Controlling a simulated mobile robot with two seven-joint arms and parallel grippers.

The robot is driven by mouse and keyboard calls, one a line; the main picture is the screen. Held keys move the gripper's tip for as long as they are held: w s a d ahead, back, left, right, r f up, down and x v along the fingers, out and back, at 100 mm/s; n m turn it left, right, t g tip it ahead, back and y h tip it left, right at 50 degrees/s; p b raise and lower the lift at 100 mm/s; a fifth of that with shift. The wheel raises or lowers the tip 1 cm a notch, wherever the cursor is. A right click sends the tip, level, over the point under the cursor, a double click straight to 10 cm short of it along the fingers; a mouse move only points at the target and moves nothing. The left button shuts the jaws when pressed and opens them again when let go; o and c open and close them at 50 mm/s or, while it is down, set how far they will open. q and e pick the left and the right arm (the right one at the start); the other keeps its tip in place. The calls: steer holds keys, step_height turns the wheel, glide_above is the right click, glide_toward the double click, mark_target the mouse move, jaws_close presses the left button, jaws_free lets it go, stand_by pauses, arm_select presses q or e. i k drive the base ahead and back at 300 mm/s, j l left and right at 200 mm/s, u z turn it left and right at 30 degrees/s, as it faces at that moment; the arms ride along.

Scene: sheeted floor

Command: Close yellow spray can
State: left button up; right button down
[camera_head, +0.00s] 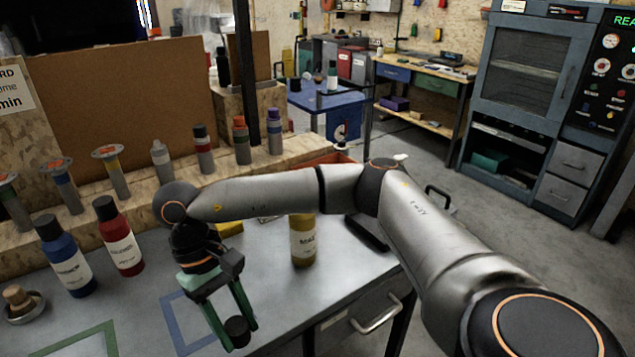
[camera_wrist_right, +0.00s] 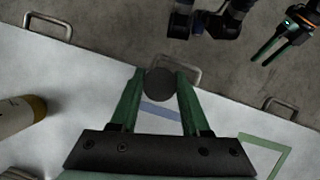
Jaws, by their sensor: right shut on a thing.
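The yellow spray can (camera_head: 303,243), with a pale label, stands on the grey workbench right of my right gripper in the head view. My arm hides its top. In the right wrist view, part of a can with a pale label and a yellow-brown end (camera_wrist_right: 38,106) shows at the left edge. My right gripper (camera_head: 236,328) is shut on a round black cap (camera_head: 237,332), held above the bench and apart from the can. The cap (camera_wrist_right: 160,84) shows between the green fingertips in the wrist view. My left gripper (camera_wrist_right: 267,51) is at the wrist view's upper right, open and empty.
A blue bottle (camera_head: 66,262) and a red bottle (camera_head: 118,238) stand at the left. A small dish (camera_head: 35,309) sits at the left edge. Several tubes stand along the wooden ledge (camera_head: 85,222) behind. Blue and green outlines mark bare bench near the front.

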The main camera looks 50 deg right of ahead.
mark_target(302, 228)
steer(key=k+l, duration=0.1)
steer(key=l, duration=0.85)
steer(key=k+l, duration=0.15)
steer(key=l, duration=0.3)
steer(key=l+u, duration=0.1)
steer(key=l, duration=0.35)
steer(key=k+l, duration=0.15)
steer(key=l, duration=0.3)
